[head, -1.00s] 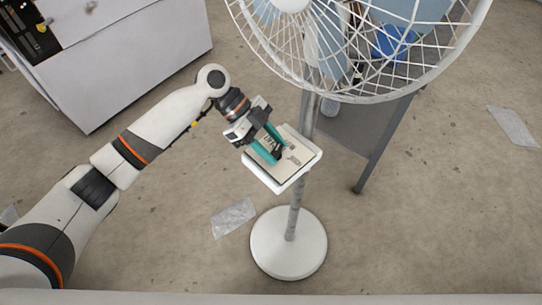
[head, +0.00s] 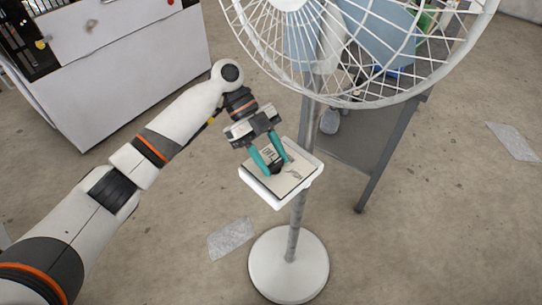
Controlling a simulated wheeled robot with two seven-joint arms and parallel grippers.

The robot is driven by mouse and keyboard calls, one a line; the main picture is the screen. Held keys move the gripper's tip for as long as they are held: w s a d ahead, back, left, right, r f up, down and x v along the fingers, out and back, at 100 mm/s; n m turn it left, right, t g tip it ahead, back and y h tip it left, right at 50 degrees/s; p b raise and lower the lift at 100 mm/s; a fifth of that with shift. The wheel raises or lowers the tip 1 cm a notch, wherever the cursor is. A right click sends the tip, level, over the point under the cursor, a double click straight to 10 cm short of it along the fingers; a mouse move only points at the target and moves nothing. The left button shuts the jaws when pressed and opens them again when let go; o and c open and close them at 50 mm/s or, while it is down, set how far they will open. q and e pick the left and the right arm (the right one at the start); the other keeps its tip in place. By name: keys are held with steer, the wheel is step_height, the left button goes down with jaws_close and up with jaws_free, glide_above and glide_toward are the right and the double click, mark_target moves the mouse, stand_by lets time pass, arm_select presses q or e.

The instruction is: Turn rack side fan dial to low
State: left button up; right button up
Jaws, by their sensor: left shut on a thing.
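A white pedestal fan stands in front of me, its wire cage (head: 350,97) at the top and its round base (head: 289,265) on the floor. A tilted control box (head: 291,190) with a pale printed face sits on the pole (head: 296,225). My left gripper (head: 275,170), with teal fingers, comes down onto this face and is shut on the dark dial (head: 277,168). The fingers partly hide the dial and the printed labels, so I cannot read its setting. My right gripper is not in view.
A grey rack (head: 375,150) with things on it stands behind the fan. A white cabinet (head: 125,75) stands at the upper left. Flat sheets lie on the floor left of the base (head: 231,238) and at the right (head: 513,141). The floor between is clear.

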arm_select(q)
steer(key=o, duration=1)
steer(key=b+v, duration=0.1)
steer(key=v, duration=1.1)
